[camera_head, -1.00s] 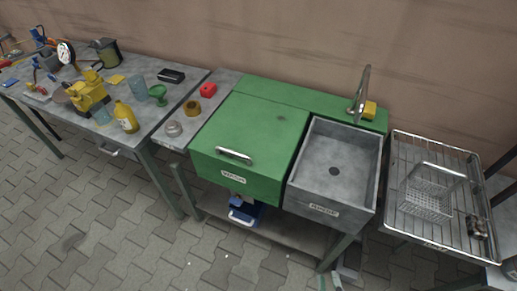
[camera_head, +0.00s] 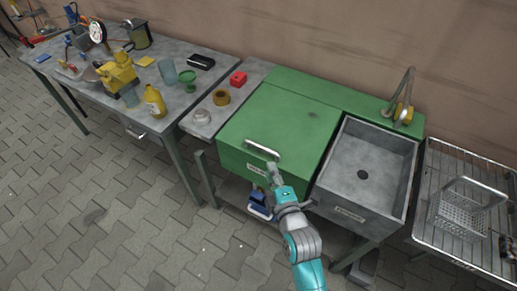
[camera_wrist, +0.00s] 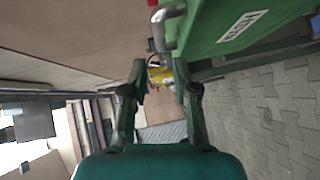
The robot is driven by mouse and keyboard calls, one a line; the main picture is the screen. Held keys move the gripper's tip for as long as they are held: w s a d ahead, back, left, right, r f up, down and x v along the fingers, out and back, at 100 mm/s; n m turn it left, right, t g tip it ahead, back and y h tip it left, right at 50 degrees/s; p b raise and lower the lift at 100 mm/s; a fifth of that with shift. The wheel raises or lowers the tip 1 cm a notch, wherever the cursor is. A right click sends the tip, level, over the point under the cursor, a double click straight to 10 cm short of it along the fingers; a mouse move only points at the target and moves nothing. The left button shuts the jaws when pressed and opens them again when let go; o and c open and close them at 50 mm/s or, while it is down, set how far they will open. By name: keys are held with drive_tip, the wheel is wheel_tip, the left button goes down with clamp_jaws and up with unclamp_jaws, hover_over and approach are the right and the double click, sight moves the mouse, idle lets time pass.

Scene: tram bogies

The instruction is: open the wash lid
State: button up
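The wash lid (camera_head: 283,122) is a green cover, closed flat over the left basin of the wash stand. Its metal bar handle (camera_head: 262,150) is near the front edge, above a white label. My gripper (camera_head: 272,170) is just in front of and below the handle. In the wrist view my gripper (camera_wrist: 158,75) has its two fingers apart with nothing between them. The handle (camera_wrist: 168,25) shows there at the top, just beyond the fingertips, beside the green lid front (camera_wrist: 235,22). I cannot tell whether a finger touches it.
An open grey sink (camera_head: 364,172) with a tap (camera_head: 405,92) is right of the lid. A wire rack (camera_head: 468,205) stands further right. A cluttered workbench (camera_head: 150,75) and a side shelf with small items are on the left. A blue crate (camera_head: 262,205) sits underneath.

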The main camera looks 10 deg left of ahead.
sight(263, 150)
drive_tip(key=x, duration=1)
clamp_jaws()
